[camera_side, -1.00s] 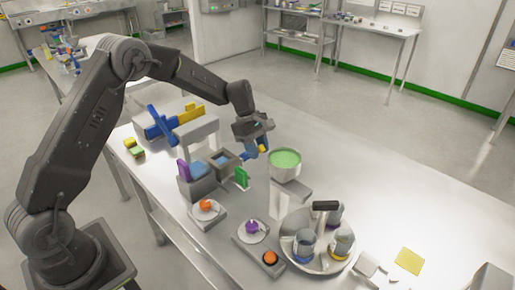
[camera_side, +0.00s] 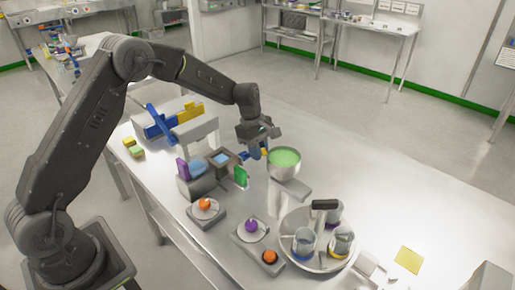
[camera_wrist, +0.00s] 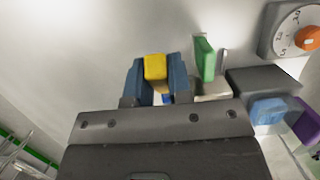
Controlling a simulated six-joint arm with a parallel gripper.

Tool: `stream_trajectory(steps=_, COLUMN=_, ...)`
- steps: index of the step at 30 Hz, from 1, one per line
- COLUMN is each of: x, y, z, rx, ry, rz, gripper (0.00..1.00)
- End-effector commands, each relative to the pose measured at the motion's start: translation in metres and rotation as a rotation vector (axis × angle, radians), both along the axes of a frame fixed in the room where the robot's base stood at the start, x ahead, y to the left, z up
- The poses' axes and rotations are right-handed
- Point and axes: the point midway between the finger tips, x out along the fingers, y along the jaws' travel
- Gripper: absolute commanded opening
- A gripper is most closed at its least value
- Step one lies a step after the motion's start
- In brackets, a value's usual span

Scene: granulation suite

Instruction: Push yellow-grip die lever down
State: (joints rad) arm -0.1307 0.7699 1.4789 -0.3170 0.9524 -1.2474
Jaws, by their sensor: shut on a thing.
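The yellow grip (camera_wrist: 155,67) of the die lever sits between the blue fingertips of my gripper (camera_wrist: 157,84) in the wrist view, and the fingers are shut on it. In the side view my gripper (camera_side: 257,151) points down beside the green bowl, and only a sliver of the yellow grip (camera_side: 264,152) shows. The rest of the lever is mostly hidden behind the fingers. A green block (camera_side: 240,176) stands beside the gripper, to the right of the grip in the wrist view (camera_wrist: 204,58).
The bowl of green material (camera_side: 285,161) stands close to the right of the gripper. A grey block with a blue top (camera_side: 221,159), a purple piece (camera_side: 183,169) and dials with orange (camera_side: 205,203) and purple (camera_side: 251,226) knobs are nearby. A round tray (camera_side: 318,261) holds jars.

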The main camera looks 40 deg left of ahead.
Motion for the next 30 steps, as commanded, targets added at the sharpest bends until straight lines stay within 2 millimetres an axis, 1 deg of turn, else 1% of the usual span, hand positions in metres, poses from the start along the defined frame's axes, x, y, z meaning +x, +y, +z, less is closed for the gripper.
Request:
stream_trajectory(steps=6, x=0.000, y=0.000, z=0.000, rx=0.000, ry=0.000, rz=0.001, gripper=0.00)
stream_trajectory(steps=7, x=0.000, y=0.000, z=0.000, rx=0.000, ry=0.000, rz=0.001, gripper=0.20)
stream_trajectory(steps=15, x=0.000, y=0.000, z=0.000, rx=0.000, ry=-0.001, rz=0.000, gripper=0.45)
stream_trajectory(steps=21, x=0.000, y=0.000, z=0.000, rx=0.000, ry=-0.001, rz=0.000, gripper=0.45)
stream_trajectory(steps=24, x=0.000, y=0.001, z=0.004, rx=0.000, ry=-0.002, rz=0.001, gripper=0.45)
stream_trajectory(steps=26, x=0.001, y=0.003, z=0.009, rx=0.000, ry=-0.004, rz=0.001, gripper=0.45)
stream_trajectory(steps=29, x=0.001, y=0.007, z=0.025, rx=0.001, ry=-0.006, rz=0.002, gripper=0.45)
stream_trajectory(steps=30, x=0.001, y=0.009, z=0.033, rx=0.001, ry=-0.005, rz=0.001, gripper=0.45)
